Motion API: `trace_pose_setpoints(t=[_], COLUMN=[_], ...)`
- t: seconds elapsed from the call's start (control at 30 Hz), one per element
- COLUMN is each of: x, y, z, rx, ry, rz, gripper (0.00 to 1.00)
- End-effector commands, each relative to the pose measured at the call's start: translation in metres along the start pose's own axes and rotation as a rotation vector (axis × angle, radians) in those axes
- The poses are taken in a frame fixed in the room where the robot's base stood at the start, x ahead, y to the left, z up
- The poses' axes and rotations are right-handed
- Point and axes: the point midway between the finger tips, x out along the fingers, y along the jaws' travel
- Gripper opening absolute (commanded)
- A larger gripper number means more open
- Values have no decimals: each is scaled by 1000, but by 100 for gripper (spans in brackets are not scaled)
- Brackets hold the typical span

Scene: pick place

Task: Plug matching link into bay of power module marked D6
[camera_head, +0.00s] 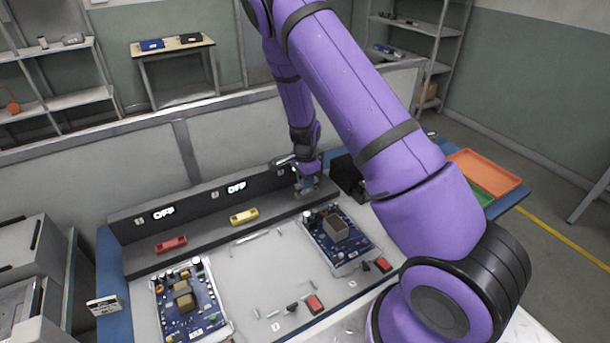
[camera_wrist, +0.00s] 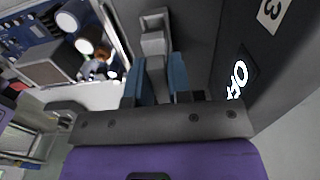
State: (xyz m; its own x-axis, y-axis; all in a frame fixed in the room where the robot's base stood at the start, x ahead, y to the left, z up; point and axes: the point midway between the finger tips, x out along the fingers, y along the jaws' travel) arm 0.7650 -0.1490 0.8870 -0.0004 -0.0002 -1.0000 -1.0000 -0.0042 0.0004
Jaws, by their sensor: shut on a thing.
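My gripper (camera_head: 308,184) is low over the right end of the grey ledge (camera_head: 209,228). In the wrist view its two blue fingers (camera_wrist: 157,80) are shut on a grey link (camera_wrist: 153,42), which lies along the ledge. I cannot tell whether the link touches the ledge. A red link (camera_head: 171,244) and a yellow link (camera_head: 243,215) lie on the ledge to the left. Two blue circuit-board power modules stand on the table, one at front left (camera_head: 207,318) and one at right (camera_head: 318,238). I cannot read a D6 mark.
The ledge's upright panel has lit "OFF" displays (camera_head: 163,212); one also shows in the wrist view (camera_wrist: 238,80). Red buttons (camera_head: 315,304) are near the modules. A black block (camera_head: 349,175) stands right of my gripper. Orange (camera_head: 486,170) and green trays are at far right.

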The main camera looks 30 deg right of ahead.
Motion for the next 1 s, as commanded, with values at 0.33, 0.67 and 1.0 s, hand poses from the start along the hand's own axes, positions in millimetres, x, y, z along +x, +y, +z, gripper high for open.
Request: trace_pose_setpoints(t=[0.33, 0.67, 1.0], x=[10, 9, 10], y=[0, 0, 0], z=[0, 0, 0], rx=[1, 1, 1], ry=[0, 0, 0], rz=[-1, -1, 0], gripper=[0, 0, 0])
